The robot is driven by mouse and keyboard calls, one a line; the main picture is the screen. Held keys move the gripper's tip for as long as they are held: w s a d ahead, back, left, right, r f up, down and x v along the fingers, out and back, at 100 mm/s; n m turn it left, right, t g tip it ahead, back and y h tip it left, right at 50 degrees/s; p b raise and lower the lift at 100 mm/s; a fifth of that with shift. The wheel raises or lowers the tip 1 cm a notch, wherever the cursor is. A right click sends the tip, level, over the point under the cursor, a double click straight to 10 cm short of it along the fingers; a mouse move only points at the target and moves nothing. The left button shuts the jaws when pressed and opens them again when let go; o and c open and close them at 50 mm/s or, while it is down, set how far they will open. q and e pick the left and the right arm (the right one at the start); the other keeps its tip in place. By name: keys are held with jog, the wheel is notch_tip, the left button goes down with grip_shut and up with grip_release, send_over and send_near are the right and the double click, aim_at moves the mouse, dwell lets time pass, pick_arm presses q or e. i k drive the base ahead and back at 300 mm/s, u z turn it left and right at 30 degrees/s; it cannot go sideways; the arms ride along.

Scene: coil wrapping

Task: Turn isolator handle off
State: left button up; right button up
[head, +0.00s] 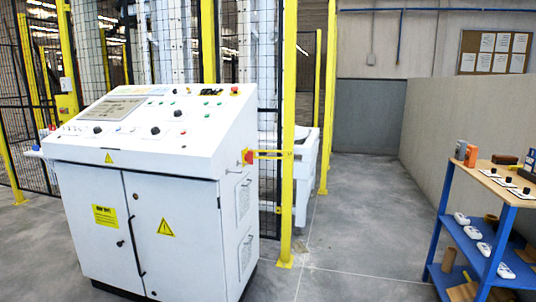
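The isolator handle (249,157) is a small red knob on a yellow plate, on the right side of the white control cabinet (165,215), just below the edge of its sloped panel. It is small in the head view, and I cannot tell which position it is turned to. Neither of my grippers is in view.
A yellow fence post (288,130) stands right of the cabinet, with mesh fencing behind. A blue shelf unit (447,235) with small parts stands at the far right. The grey floor (350,225) between is clear. A grey partition (460,115) runs along the right.

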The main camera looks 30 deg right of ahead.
aim_at(249, 156)
jog(key=z, duration=1.1)
jog(key=i, duration=1.1)
jog(key=z, duration=0.45)
jog(key=i, duration=1.4)
jog(key=u, duration=1)
